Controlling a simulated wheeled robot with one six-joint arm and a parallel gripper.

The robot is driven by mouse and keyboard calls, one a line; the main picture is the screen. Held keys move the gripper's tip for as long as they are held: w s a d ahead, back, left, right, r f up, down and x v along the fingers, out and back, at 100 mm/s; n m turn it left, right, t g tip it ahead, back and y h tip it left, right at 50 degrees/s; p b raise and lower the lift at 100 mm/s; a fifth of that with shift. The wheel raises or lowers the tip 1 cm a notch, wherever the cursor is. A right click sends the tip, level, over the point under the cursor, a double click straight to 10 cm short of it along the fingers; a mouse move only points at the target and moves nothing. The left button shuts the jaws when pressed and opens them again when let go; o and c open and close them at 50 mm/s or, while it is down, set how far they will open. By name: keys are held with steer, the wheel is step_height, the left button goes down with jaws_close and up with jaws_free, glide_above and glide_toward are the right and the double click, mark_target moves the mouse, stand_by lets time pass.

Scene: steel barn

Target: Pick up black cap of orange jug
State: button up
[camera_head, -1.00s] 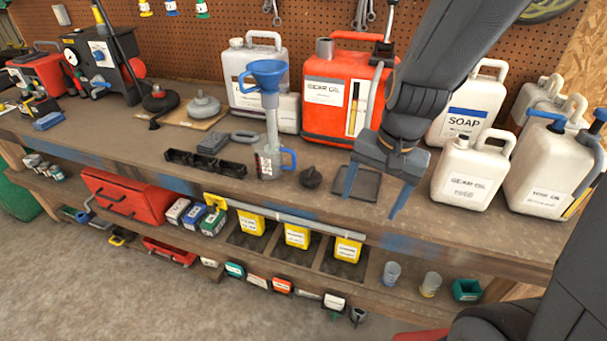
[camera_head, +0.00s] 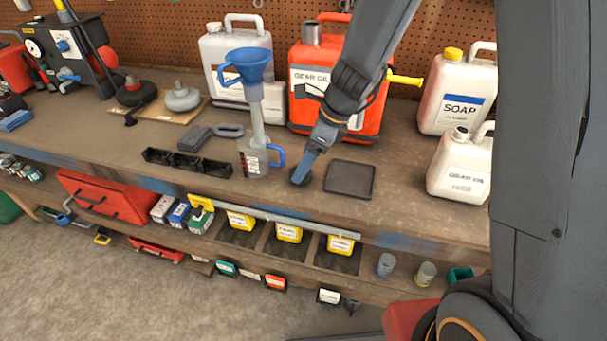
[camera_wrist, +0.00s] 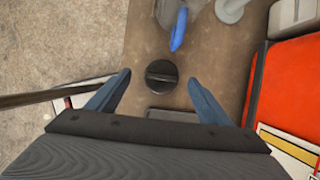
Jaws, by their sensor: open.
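The black cap (camera_wrist: 161,74) lies on the workbench and shows in the wrist view between and just beyond my open fingers. In the head view the cap (camera_head: 297,181) is mostly hidden by my gripper (camera_head: 306,165), which points down at it. My gripper (camera_wrist: 158,82) has one blue finger on each side of the cap, with gaps between, and holds nothing. The orange jug (camera_head: 307,75), labelled gear oil, stands at the back of the bench behind my arm. It also shows at the right in the wrist view (camera_wrist: 289,90).
A clear measuring jug (camera_head: 252,160) with a blue handle and blue funnel (camera_head: 246,66) stands left of the cap. A flat dark tray (camera_head: 349,179) lies right of it. White jugs (camera_head: 458,95) stand farther right. The bench's front edge is close to the cap.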

steer(key=shift+x, duration=2.25)
steer(key=shift+w+d+f, duration=0.1)
steer(key=shift+d, duration=0.1)
steer(key=shift+c, duration=0.3)
steer(key=c, duration=1.1)
